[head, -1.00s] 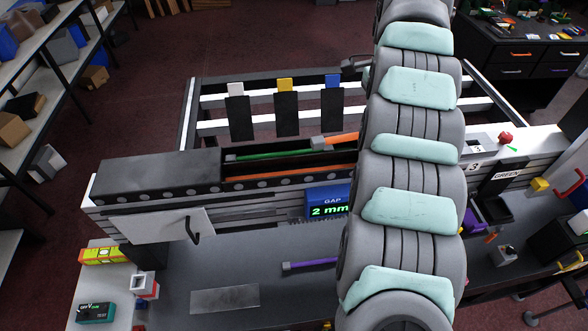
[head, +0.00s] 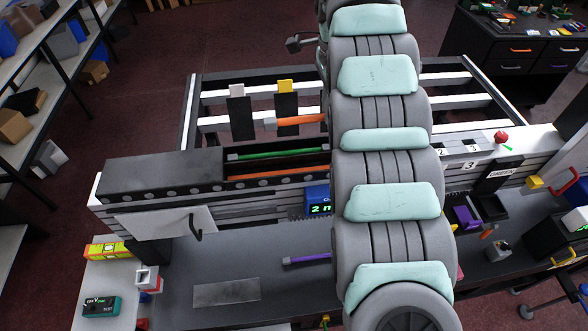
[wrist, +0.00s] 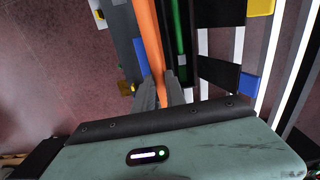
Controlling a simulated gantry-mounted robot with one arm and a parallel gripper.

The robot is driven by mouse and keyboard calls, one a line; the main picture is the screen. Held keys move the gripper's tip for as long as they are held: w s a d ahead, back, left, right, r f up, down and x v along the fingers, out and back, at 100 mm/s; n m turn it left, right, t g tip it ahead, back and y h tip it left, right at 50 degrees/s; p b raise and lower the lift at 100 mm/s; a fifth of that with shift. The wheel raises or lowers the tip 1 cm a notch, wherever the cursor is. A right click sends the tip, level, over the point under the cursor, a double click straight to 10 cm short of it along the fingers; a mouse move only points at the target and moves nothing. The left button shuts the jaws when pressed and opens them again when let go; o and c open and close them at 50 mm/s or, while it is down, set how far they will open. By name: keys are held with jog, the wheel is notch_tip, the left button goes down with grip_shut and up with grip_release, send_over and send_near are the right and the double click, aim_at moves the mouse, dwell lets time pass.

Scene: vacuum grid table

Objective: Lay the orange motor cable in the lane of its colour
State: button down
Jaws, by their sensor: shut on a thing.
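The orange motor cable (head: 298,120) shows left of my arm in the head view, with a grey end piece at its left. It appears raised, over the rear frame beyond the dark cable channel. In the wrist view the cable (wrist: 147,40) runs up from between the fingers of my gripper (wrist: 160,92), which is shut on it. The fingers are hidden by my arm in the head view. In the channel (head: 160,172), an orange strip (head: 278,174) runs along the near side. A green cable (head: 275,154) lies beyond it. The right part of the channel is hidden.
A white-tabbed black plate (head: 240,115) and a yellow-tabbed one (head: 287,100) stand at the rear frame. A purple cable (head: 308,259) and a metal plate (head: 226,292) lie on the front table. A blue gap display (head: 318,202) stands before the channel.

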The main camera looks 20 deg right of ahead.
aim_at(307, 119)
jog(key=a, duration=0.1)
jog(key=a+r, duration=0.1)
jog(key=a, duration=0.1)
jog(key=w+a, duration=0.1)
jog(key=shift+a+r, duration=0.15)
jog(key=shift+a, duration=0.25)
notch_tip(307, 119, down, 4)
jog(key=b, duration=0.3)
jog(key=shift+r, duration=0.25)
notch_tip(307, 119, down, 11)
jog(key=p, duration=0.3)
jog(key=shift+a+f, duration=0.1)
jog(key=shift+f, duration=0.05)
jog(key=shift+f+p, duration=0.75)
jog(key=shift+f, duration=1.45)
jog(key=shift+f, duration=0.1)
jog(key=c, duration=1.6)
grip_release()
jog(key=shift+c, duration=0.2)
notch_tip(307, 119, up, 12)
jog(key=b, duration=0.4)
